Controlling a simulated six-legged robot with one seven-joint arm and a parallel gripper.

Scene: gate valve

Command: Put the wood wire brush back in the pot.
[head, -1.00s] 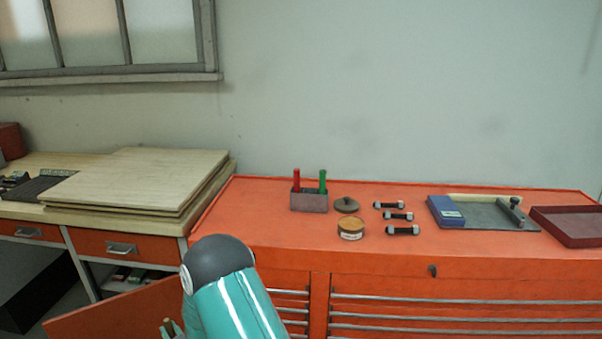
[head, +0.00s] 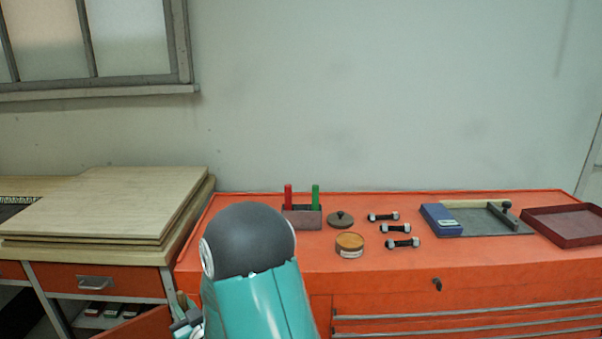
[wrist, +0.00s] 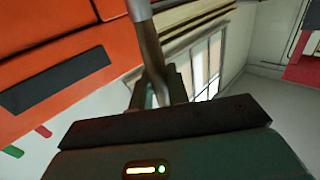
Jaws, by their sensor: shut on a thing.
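My gripper (wrist: 157,92) is shut on a brown wooden handle (wrist: 151,48) in the wrist view. A pale grey part of the held brush (wrist: 138,8) runs out of the top of that view; its far end is out of sight. In the head view only a small grey part of my gripper (head: 187,323) shows, left of my arm and low in front of the cabinet. A small grey box (head: 304,219) with a red and a green handle upright in it stands on the orange cabinet top, its lower left covered by my arm. I cannot tell whether this box is the pot.
A round tin (head: 350,246), a dark round lid (head: 341,220) and several bolts (head: 395,228) lie right of the box. Farther right are a blue box (head: 441,220) and a dark red tray (head: 567,226). Wooden boards (head: 110,210) lie on the left bench.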

